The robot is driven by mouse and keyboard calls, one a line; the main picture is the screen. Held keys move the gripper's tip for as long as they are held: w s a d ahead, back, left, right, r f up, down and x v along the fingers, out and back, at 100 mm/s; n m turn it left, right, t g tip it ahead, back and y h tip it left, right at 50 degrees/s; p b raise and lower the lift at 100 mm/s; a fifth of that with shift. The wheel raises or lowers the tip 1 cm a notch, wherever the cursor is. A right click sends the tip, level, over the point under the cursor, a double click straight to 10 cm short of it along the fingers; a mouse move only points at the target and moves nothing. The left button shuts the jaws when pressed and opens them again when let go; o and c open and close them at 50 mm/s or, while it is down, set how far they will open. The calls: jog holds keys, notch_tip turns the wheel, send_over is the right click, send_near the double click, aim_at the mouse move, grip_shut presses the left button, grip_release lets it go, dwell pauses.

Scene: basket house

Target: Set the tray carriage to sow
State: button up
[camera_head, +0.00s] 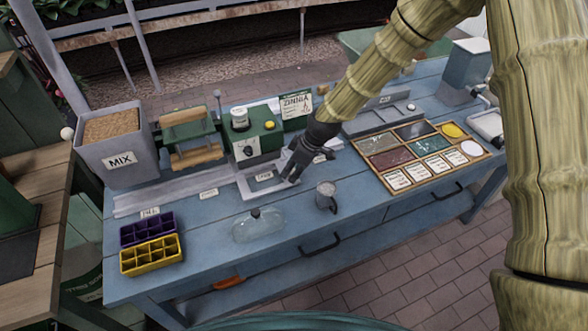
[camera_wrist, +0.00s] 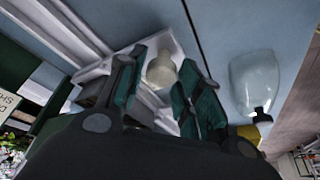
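The tray carriage (camera_head: 251,190) is a pale grey plate on the rail along the blue bench, in front of the green machine with the dial. A small label lies on or beside it, too small to read surely. My gripper (camera_head: 291,174) points down at the carriage's right side. In the wrist view, a cream knob (camera_wrist: 161,70) stands on the pale plate (camera_wrist: 150,43), between the two teal fingers of my gripper (camera_wrist: 172,70). The fingers look open around the knob, with a gap at the right one. My fingers hide the knob in the head view.
The pale rail (camera_head: 150,199) runs left past small labels. A clear dome (camera_head: 258,226) and a metal mug (camera_head: 326,197) stand in front. Purple (camera_head: 146,228) and yellow (camera_head: 150,255) cell trays sit at the left. A seed box (camera_head: 383,143) lies right, the MIX bin (camera_head: 112,158) left.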

jog(key=shift+o, duration=0.7)
jog(key=shift+r, duration=0.1)
jog(key=v, duration=1.2)
